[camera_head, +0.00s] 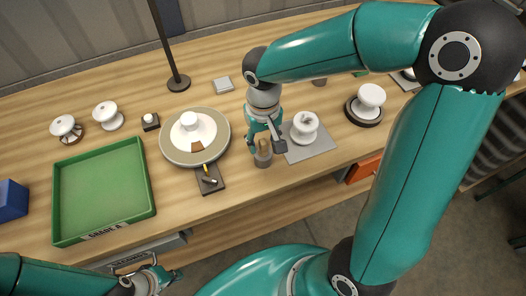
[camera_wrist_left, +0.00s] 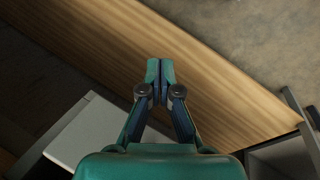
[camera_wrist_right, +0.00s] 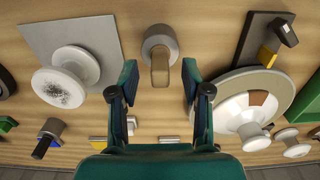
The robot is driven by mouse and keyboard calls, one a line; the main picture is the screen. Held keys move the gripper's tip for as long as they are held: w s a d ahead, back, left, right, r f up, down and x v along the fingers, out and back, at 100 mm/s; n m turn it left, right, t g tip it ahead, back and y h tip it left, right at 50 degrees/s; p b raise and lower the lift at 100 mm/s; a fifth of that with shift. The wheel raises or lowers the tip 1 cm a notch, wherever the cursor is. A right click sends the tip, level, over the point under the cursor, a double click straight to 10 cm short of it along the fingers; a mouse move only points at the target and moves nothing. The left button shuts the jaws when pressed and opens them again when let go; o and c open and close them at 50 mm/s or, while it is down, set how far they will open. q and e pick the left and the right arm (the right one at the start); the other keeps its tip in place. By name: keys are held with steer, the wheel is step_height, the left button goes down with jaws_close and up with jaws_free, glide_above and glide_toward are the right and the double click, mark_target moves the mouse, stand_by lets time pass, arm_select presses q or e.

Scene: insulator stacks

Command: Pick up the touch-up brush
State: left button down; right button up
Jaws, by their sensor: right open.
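What looks like the touch-up brush (camera_head: 263,147) stands in a small grey cup (camera_head: 263,161) near the table's front edge. In the right wrist view the brush (camera_wrist_right: 160,67) shows as a flat tan piece rising from the round cup (camera_wrist_right: 158,36). My right gripper (camera_head: 266,148) is open and points down at the cup, its fingers on either side of the brush. In the right wrist view the gripper (camera_wrist_right: 160,80) has a gap on both sides of the brush. My left gripper (camera_wrist_left: 160,73) is shut and empty, low in front of the table.
A round turntable (camera_head: 171,150) with a white insulator and a dark holder (camera_head: 209,184) stand left of the cup. A grey plate (camera_head: 318,143) with an insulator (camera_head: 305,122) is close on the right. A green tray (camera_head: 148,205) lies further left.

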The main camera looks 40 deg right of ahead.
steer(key=shift+f, duration=0.6)
steer(key=shift+r, duration=0.1)
steer(key=shift+c, duration=0.3)
jaws_close()
steer(key=shift+r, duration=0.1)
